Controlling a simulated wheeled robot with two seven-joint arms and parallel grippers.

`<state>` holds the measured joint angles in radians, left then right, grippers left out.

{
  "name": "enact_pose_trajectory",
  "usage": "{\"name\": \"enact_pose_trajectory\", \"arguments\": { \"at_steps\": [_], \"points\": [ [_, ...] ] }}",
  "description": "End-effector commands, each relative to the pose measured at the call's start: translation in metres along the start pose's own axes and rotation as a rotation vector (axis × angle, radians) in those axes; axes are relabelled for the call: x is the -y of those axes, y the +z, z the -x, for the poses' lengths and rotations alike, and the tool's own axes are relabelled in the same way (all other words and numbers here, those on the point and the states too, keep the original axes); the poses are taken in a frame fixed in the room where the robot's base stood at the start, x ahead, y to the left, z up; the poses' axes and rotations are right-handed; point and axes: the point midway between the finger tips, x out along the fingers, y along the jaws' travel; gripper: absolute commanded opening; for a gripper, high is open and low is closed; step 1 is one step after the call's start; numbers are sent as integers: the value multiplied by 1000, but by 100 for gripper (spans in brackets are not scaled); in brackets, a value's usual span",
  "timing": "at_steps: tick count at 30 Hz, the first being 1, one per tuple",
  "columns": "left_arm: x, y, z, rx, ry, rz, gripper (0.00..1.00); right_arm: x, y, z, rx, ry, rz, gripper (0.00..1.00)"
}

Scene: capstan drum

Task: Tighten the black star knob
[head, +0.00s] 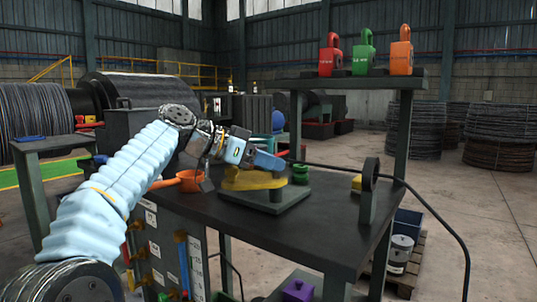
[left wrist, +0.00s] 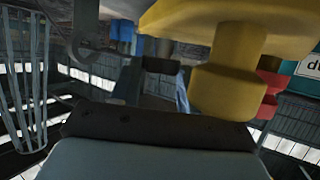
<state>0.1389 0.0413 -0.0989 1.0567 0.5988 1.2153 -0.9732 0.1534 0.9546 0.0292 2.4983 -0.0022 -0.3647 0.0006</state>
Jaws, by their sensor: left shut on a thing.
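My left gripper (head: 272,161) reaches in from the left over the yellow device (head: 252,180) on its dark base plate. In the left wrist view the yellow device (left wrist: 228,72) fills the upper right, close to the gripper. My right gripper is not in view.
The device stands on a dark workbench (head: 315,225). A black ring stand (head: 368,190) stands at the right. Red, green and orange weights sit on the shelf (head: 345,83) above.

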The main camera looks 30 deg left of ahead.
Motion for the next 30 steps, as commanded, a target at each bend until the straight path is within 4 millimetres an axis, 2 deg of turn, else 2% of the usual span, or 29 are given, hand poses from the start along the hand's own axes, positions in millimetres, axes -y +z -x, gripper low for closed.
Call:
{"name": "enact_pose_trajectory", "arguments": {
  "at_steps": [1, 9, 18, 30],
  "points": [
    [4, -2, 1, 7, 37, -11, 15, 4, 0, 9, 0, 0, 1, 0],
    [9, 0, -1, 7, 245, -98, 15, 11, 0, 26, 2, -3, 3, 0],
    [11, 2, -3, 7, 392, -159, 15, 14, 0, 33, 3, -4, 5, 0],
    [11, 3, -4, 9, 450, -181, 15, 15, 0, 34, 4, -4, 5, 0]
  ]
}}
